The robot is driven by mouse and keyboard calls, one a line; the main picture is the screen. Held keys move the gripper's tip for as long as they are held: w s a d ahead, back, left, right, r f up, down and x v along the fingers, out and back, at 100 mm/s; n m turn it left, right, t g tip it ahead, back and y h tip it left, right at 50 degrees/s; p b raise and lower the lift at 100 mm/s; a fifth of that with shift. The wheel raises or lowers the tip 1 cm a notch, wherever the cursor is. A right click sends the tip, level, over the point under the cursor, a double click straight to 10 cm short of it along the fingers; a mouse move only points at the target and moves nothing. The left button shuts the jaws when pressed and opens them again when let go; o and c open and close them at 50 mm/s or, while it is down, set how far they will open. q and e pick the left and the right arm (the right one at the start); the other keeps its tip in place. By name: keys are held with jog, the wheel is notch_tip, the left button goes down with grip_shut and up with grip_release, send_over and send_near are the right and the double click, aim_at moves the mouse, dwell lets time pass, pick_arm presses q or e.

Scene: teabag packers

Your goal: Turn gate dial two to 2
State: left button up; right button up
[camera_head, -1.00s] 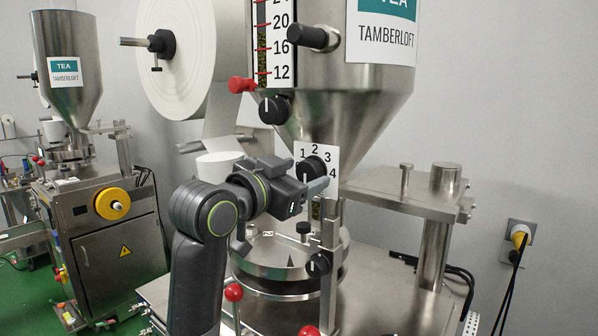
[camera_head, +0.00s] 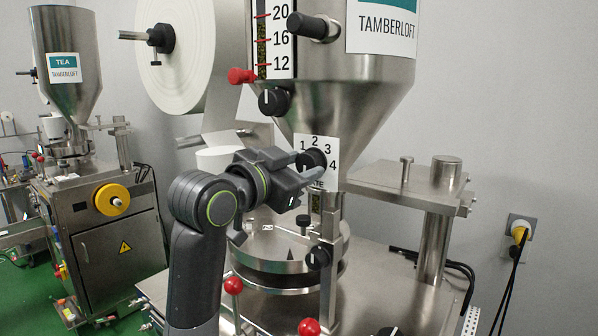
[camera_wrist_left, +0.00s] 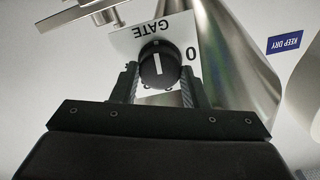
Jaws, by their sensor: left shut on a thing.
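The gate dial (camera_head: 311,159) is a round black knob on a white plate (camera_head: 333,145) below the steel hopper. The numbers 1, 2, 3 and 4 show around it in the head view. In the left wrist view the dial (camera_wrist_left: 158,66) appears upside down, with "GATE" and 0 on its plate (camera_wrist_left: 128,38) and a short white line on its face. My left gripper (camera_head: 314,166) has one finger on each side of the dial and is shut on it. The fingers hide part of the lower plate. My right gripper is not in view.
Another black dial (camera_head: 274,102) sits just above, beside a red knob (camera_head: 241,76) and a level scale (camera_head: 274,40). Below is a round steel drum (camera_head: 275,262) with red ball levers (camera_head: 233,285). A steel bracket (camera_head: 400,183) stands to the right.

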pick_arm(q)
jog(key=m+b, duration=0.4)
jog(key=shift+f, duration=0.25)
jog(key=m+b, duration=0.3)
jog(key=m, duration=0.1)
jog(key=shift+m+b, duration=0.4)
jog(key=m+b, duration=0.3)
jog(key=m, duration=0.1)
jog(key=shift+m, duration=0.3)
jog(key=shift+m+b, duration=1)
jog(key=shift+m, duration=0.6)
jog(key=shift+r, duration=0.1)
jog(key=o, duration=1)
jog(key=shift+c, duration=0.2)
jog(key=shift+s, duration=0.1)
